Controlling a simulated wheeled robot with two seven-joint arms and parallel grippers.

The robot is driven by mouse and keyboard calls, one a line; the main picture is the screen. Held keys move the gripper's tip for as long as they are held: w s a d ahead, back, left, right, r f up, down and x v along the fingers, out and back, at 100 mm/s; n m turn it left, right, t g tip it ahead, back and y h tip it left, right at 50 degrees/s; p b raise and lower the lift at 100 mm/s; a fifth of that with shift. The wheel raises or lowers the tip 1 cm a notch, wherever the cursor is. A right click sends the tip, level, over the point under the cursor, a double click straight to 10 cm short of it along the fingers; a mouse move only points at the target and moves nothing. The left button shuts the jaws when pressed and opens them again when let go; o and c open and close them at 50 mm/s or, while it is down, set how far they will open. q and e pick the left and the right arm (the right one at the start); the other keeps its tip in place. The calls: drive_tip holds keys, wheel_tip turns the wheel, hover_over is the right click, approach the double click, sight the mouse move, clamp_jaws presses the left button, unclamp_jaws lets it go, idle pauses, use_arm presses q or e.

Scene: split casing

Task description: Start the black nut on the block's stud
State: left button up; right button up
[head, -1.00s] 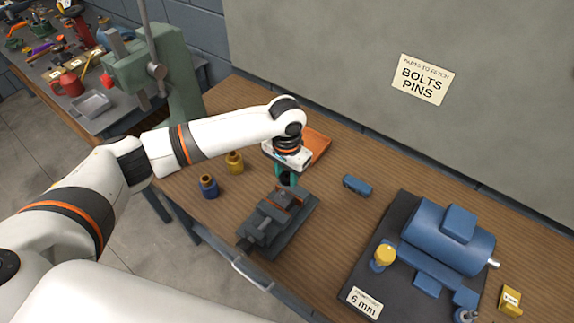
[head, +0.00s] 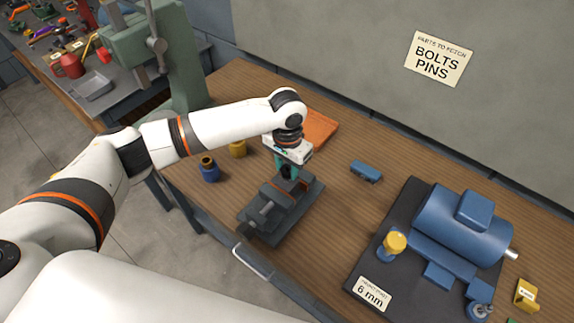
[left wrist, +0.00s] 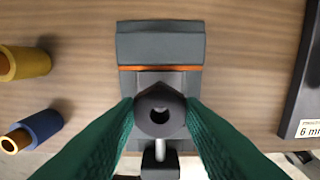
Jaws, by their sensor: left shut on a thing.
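My left gripper (head: 286,173) points straight down over the grey vise (head: 262,226). In the left wrist view its green fingers (left wrist: 160,118) are shut on the black nut (left wrist: 160,93), one finger on each side, with the nut's hole facing the camera. The vise also shows in the left wrist view (left wrist: 160,45). An orange-brown strip of the block (left wrist: 160,68) shows between the vise jaws. The block's stud is hidden, and I cannot tell whether the nut touches it. My right gripper is not in view.
An orange tray (head: 321,127) lies behind the gripper. A small blue part (head: 366,171) lies to the right, with a blue motor (head: 462,228) on a dark plate beyond.

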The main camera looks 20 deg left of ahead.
use_arm(q)
drive_tip(key=shift+f, duration=0.45)
idle(0.8)
drive_tip(key=m+p, duration=0.4)
drive_tip(key=m, duration=0.1)
drive_tip(key=m+p, duration=0.2)
drive_tip(key=shift+r+m+p, duration=0.25)
drive_tip(key=shift+m+p, duration=0.05)
drive_tip(key=shift+p, duration=0.05)
drive_tip(key=shift+m+p, duration=0.35)
drive_tip(key=shift+m, duration=0.55)
drive_tip(key=shift+f+m, duration=0.35)
drive_tip(key=shift+m, duration=0.65)
drive_tip(key=shift+w+m, duration=0.1)
drive_tip(key=shift+m, duration=1.1)
drive_tip(key=o, duration=1.1)
drive_tip(key=shift+o, duration=0.2)
